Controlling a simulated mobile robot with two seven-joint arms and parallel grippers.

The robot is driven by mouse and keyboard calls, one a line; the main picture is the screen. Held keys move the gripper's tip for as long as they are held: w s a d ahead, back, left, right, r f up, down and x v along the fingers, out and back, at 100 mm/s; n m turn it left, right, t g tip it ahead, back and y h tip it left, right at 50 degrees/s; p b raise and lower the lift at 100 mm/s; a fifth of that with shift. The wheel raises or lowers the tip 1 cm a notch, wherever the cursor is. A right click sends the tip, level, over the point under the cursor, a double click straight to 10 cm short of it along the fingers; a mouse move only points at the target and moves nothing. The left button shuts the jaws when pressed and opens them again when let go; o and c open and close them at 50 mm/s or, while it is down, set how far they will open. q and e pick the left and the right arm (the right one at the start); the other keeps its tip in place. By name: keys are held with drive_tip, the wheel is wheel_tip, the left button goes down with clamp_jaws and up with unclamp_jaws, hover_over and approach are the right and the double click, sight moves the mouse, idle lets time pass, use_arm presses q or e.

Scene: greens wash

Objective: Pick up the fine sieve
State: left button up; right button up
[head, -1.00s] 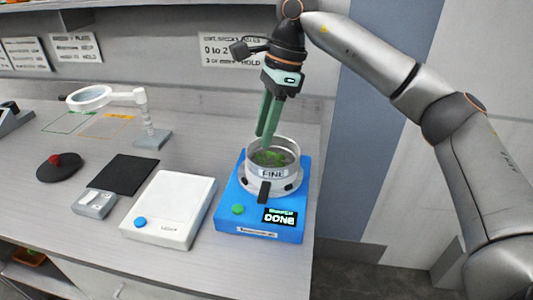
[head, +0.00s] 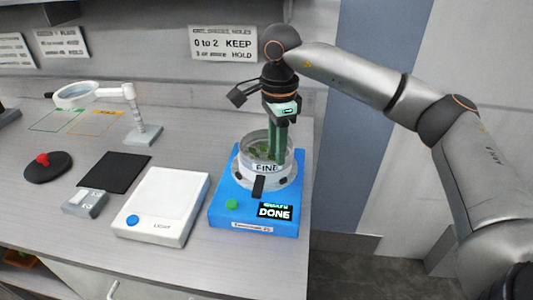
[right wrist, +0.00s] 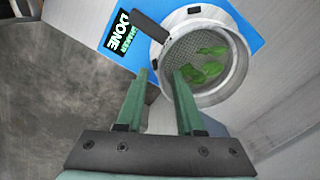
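The fine sieve (head: 267,168) is a round grey-white sieve labelled FINE, with a short dark handle at the front. It sits on the blue shaker (head: 222,217), whose display reads DONE. Several green leaves lie on its mesh, which also shows in the right wrist view (right wrist: 196,40). My right gripper (head: 278,154) points down at the sieve with its green fingers apart. In the right wrist view the gripper (right wrist: 162,74) has one finger over the mesh and the other outside the rim. I cannot tell whether either finger touches the wall. My left gripper is out of view.
Left of the shaker are a white light panel (head: 165,200), a small grey device (head: 85,203), a black mat (head: 114,172) and a dark disc with a red knob (head: 42,160). A magnifier (head: 127,92) stands behind. The counter's right edge runs close beside the shaker.

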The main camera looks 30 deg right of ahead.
drive_tip(key=shift+f, duration=1.2)
clamp_jaws()
idle(0.5)
